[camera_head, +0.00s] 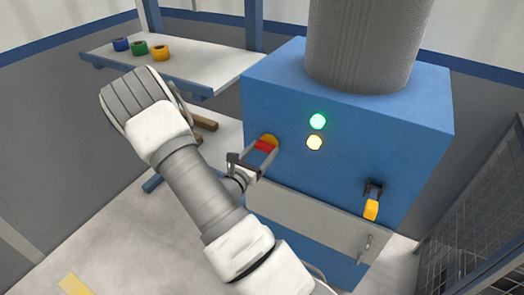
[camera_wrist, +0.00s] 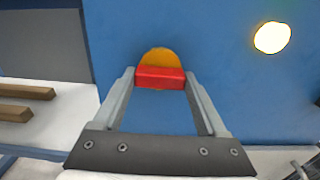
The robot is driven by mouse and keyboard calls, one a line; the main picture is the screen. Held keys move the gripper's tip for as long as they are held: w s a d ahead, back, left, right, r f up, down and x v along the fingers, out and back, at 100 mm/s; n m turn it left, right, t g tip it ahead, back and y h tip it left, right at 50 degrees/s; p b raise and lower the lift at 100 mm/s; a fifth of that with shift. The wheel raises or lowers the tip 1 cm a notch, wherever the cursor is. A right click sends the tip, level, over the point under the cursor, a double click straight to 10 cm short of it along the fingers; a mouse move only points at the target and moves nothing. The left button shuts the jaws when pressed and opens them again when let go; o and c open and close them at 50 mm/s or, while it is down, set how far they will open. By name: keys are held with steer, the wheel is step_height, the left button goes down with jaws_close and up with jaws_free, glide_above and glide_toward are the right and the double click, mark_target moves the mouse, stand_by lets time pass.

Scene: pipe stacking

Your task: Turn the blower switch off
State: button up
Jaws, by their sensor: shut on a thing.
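The blower is a blue cabinet (camera_head: 405,140) with a thick grey duct on top. On its front is a rotary switch with a red handle (camera_head: 264,146) on a round orange base (camera_head: 270,138). In the wrist view the red handle (camera_wrist: 160,78) lies level across the orange base (camera_wrist: 158,55). My gripper (camera_head: 262,152) is shut on the red handle, one finger at each end, as the wrist view (camera_wrist: 160,80) also shows. The lower part of the orange base is hidden behind the handle.
A green lamp (camera_head: 317,121) and a pale yellow lamp (camera_head: 314,143) are lit right of the switch. A yellow-handled lever (camera_head: 371,209) is further right. A shelf (camera_head: 205,75) with blue, green and yellow tape rolls stands left. A mesh fence (camera_head: 480,200) is at right.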

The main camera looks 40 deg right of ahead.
steer(key=shift+r, duration=0.1)
steer(key=n+p, duration=0.4)
steer(key=shift+r, duration=0.15)
steer(key=n+p, duration=0.8)
steer(key=n, duration=0.1)
steer(key=shift+n, duration=0.4)
steer(key=shift+f+n+p, duration=0.15)
steer(key=shift+n+p, duration=0.25)
steer(key=shift+n, duration=0.6)
steer(key=shift+f+n+p, duration=0.1)
steer(key=shift+n+p, duration=0.25)
steer(key=shift+n, duration=0.65)
steer(key=shift+s, duration=0.1)
steer(key=o, duration=1.3)
steer(key=v, duration=1.7)
steer(key=shift+a, duration=0.25)
